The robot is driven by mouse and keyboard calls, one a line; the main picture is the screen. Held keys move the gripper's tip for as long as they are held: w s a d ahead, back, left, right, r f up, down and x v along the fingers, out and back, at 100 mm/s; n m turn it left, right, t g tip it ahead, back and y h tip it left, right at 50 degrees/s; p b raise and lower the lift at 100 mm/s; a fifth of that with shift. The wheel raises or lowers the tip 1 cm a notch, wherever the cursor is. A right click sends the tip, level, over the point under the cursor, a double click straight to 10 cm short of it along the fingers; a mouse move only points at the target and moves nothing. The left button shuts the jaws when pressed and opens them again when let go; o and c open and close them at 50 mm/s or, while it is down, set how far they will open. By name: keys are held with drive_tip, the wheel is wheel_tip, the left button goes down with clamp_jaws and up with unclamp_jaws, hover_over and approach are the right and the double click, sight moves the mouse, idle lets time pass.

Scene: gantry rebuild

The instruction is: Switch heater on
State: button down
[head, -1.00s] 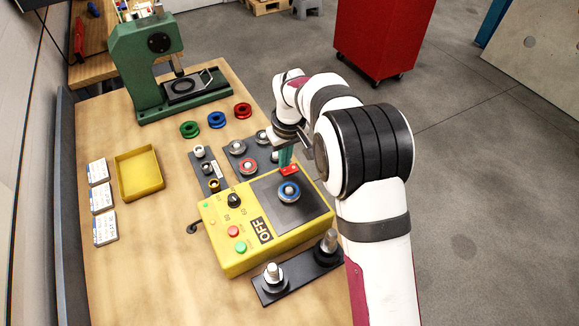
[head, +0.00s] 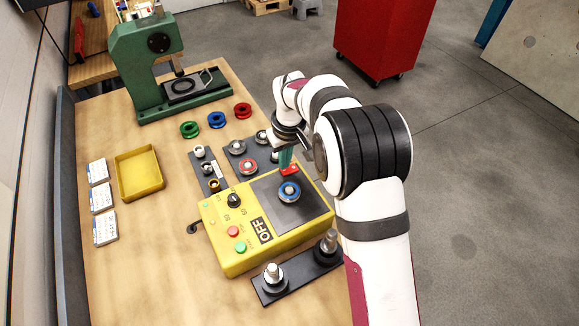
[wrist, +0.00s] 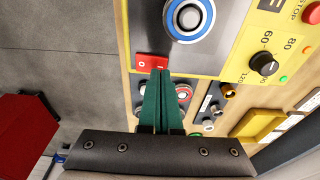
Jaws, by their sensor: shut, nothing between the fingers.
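The heater is a yellow box (head: 222,255) with a dark plate (head: 305,213) on top and a label reading OFF (head: 261,230). A blue ring part (head: 289,191) sits on the plate; it also shows in the wrist view (wrist: 188,17). A red rocker switch (head: 291,171) is at the box's far edge, and it shows in the wrist view (wrist: 146,62) with O and I marks. My gripper (head: 285,163) is shut and empty, its green fingertips right at the switch. In the wrist view the fingertips (wrist: 161,72) overlap the I side. I cannot tell whether they touch it.
A dial (head: 234,201), a red button (head: 233,231) and a green button (head: 240,247) are on the heater. A black bar with upright posts (head: 297,275) lies in front. A rack with ring parts (head: 232,146) stands behind. A yellow tray (head: 158,187) is left.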

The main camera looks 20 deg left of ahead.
sight(285, 171)
drive_tip(key=shift+f, duration=0.65)
wheel_tip(285, 171, up, 7)
drive_tip(key=shift+f, duration=0.1)
idle(0.7)
